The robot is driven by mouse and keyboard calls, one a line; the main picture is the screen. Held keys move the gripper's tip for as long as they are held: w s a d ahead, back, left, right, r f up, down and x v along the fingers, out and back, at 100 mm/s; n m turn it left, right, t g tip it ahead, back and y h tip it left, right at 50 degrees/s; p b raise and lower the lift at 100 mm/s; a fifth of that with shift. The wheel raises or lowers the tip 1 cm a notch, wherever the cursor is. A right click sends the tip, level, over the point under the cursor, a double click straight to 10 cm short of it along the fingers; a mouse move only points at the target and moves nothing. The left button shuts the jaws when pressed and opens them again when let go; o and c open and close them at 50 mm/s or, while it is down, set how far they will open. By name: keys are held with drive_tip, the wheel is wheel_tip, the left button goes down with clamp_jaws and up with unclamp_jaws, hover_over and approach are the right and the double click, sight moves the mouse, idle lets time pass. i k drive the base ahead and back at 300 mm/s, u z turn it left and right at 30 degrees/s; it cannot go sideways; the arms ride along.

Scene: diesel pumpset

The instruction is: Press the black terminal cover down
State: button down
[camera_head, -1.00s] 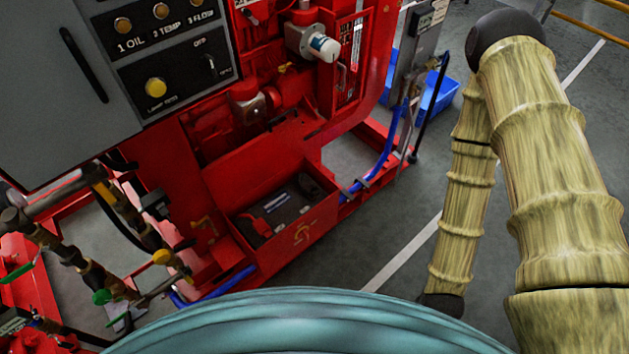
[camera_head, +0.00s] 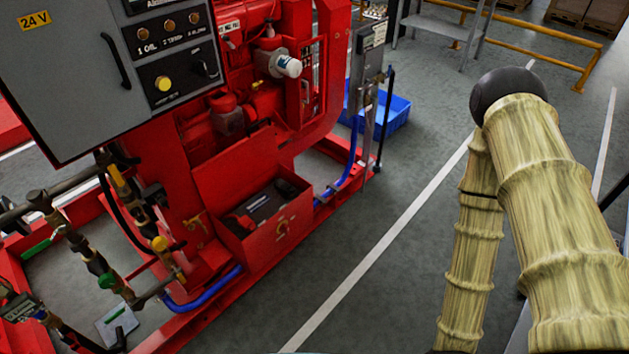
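An open red battery box (camera_head: 268,247) sits low on the front of the red pumpset. A dark battery (camera_head: 258,206) lies inside it, with a pale label on top. A small black piece (camera_head: 287,187) at the battery's right end looks like the black terminal cover; I cannot tell whether it is raised or down. A small red piece (camera_head: 240,222) is at the left end. My arm shows at the right, tan with a black joint, well apart from the box. My gripper is not in view.
The grey control cabinet (camera_head: 75,85) overhangs the left. Pipes and valves (camera_head: 95,262) stand left of the box. A blue hose (camera_head: 345,180) and a grey post (camera_head: 366,90) stand to its right, before a blue crate (camera_head: 393,112). Grey floor (camera_head: 400,270) in front is clear.

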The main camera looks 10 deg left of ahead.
sight(286, 189)
drive_tip(key=z, duration=0.7)
drive_tip(key=i, duration=0.95)
drive_tip(key=u, duration=2.15)
